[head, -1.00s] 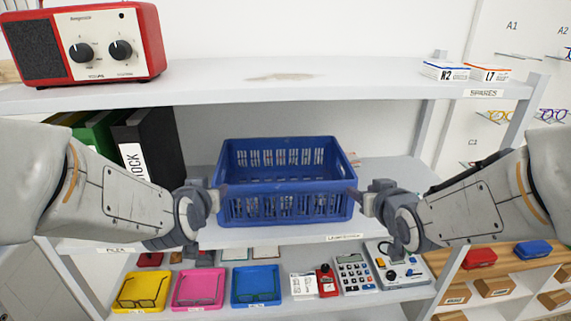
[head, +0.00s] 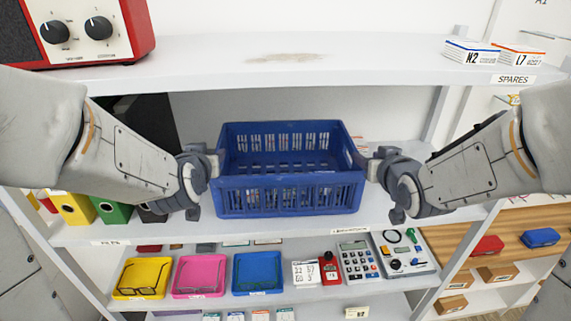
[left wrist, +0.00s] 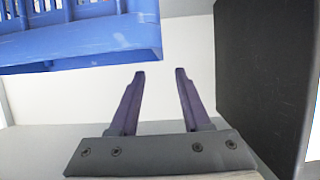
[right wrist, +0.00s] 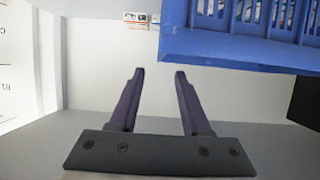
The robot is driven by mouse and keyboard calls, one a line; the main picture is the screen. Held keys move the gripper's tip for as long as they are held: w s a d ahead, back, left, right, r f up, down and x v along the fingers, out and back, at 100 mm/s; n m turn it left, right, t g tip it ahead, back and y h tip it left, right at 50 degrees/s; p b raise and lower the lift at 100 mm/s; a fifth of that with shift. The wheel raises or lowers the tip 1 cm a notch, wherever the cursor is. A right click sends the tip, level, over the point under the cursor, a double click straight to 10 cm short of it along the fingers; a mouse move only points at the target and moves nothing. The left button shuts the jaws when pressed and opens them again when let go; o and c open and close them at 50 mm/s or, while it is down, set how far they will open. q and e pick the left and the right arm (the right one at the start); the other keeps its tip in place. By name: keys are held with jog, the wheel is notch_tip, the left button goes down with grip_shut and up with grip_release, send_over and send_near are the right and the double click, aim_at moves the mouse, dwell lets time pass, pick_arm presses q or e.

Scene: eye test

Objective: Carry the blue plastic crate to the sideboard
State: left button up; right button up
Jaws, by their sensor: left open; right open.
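The blue plastic crate (head: 290,199) stands upright on the middle shelf of a grey shelving unit; its slatted walls show. My left gripper (head: 213,165) is at the crate's left side and my right gripper (head: 374,165) at its right side. In the left wrist view the fingers (left wrist: 160,75) are open with nothing between them, and the crate (left wrist: 80,45) is off to the upper left. In the right wrist view the fingers (right wrist: 159,75) are open and empty, and the crate (right wrist: 240,48) is at upper right. No sideboard is clearly identifiable.
The upper shelf (head: 340,70) is above the crate, holding a red radio (head: 90,30) and small boxes (head: 470,52). Binders (head: 75,207) stand left of the crate. The shelf below holds coloured trays (head: 258,272) and devices. A wood-topped unit (head: 510,246) is at lower right.

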aim_at(218, 147)
pick_arm(q)
jog(key=x, duration=0.9)
jog(key=shift+w+f, duration=0.15)
jog(key=shift+f, duration=0.05)
pick_arm(e)
jog(key=x, duration=0.9)
jog(key=shift+w+f, duration=0.2)
pick_arm(q)
grip_shut()
pick_arm(e)
grip_shut()
pick_arm(q)
jog(key=shift+r, duration=0.1)
pick_arm(e)
jog(key=shift+r, duration=0.1)
